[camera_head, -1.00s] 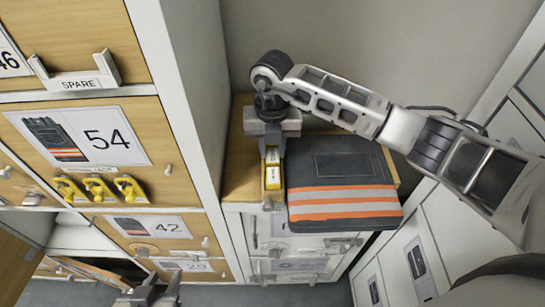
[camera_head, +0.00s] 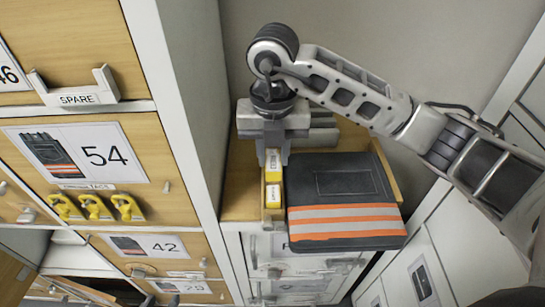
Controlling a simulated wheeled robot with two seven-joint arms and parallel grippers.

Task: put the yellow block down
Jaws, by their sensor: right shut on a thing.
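My right gripper (camera_head: 273,166) points down over the left side of the low cabinet's wooden top, and its jaws are shut on a yellow block (camera_head: 273,160). A second yellow patch (camera_head: 273,193) shows just in front of it, in or over a narrow pale slot. I cannot tell whether both patches are one block, or whether the block touches the surface below, as the fingers cover part of it. A dark folded garment (camera_head: 345,190) with orange and silver bands lies just right of the gripper. My left gripper is out of view.
A tall drawer cabinet stands at left, with a drawer labelled 54 (camera_head: 80,153) and several yellow hooks (camera_head: 95,207). Its white side panel (camera_head: 175,90) rises close left of my right gripper. White lockers (camera_head: 430,265) stand at right.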

